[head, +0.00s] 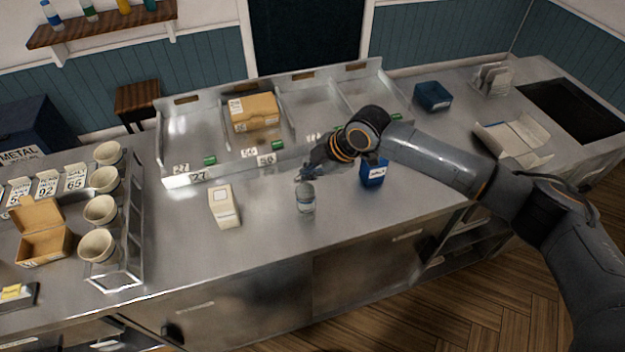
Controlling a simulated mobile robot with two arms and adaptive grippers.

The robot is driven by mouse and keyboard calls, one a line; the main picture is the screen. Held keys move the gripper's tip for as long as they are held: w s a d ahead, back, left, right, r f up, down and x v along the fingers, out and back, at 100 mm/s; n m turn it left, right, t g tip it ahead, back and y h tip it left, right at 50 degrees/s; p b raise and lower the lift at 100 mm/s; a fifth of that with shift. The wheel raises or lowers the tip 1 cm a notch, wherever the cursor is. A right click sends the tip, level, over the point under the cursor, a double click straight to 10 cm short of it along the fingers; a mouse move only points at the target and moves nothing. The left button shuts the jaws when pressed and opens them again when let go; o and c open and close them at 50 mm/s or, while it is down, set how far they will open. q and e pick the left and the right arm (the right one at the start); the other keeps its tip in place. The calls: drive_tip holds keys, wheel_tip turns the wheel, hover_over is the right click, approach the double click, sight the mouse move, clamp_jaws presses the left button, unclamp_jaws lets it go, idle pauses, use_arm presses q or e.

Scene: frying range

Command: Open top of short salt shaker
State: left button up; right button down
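A small grey shaker with a pale label (305,200) stands upright on the steel counter near the middle of the head view. It looks like the short salt shaker, but its label is too small to read. My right gripper (306,174) reaches in from the right and is right at the shaker's top. Whether it touches the top, and how far its fingers are apart, is too small to tell. The shaker's upper end is partly hidden by the fingers. My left gripper is not in view.
A blue labelled box (373,174) stands just right of the shaker, close under my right arm. A white carton (224,206) stands to the left. Behind are metal bins with a cardboard box (253,112). Cups (100,211) stand at far left. The counter front is clear.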

drive_tip(key=shift+w+a+r+m+g+h+b, duration=0.1)
drive_tip(key=shift+w+a+m+g+h+b, duration=0.1)
drive_tip(key=shift+w+g+b, duration=0.3)
drive_tip(key=shift+w+a+m+g+h+b, duration=0.1)
drive_tip(key=shift+w+a+g+b, duration=0.15)
drive_tip(key=shift+g, duration=0.35)
drive_tip(key=shift+w+a+g+h+b, duration=0.1)
drive_tip(key=shift+w+g+h+b, duration=0.3)
drive_tip(key=shift+w+g+b, duration=1)
drive_tip(key=shift+s+b, duration=0.4)
drive_tip(key=shift+s, duration=0.05)
drive_tip(key=c, duration=1.5)
unclamp_jaws()
drive_tip(key=shift+w+r, duration=0.1)
drive_tip(key=shift+w, duration=0.05)
drive_tip(key=shift+r, duration=0.25)
drive_tip(key=v, duration=1.1)
drive_tip(key=shift+r, duration=0.2)
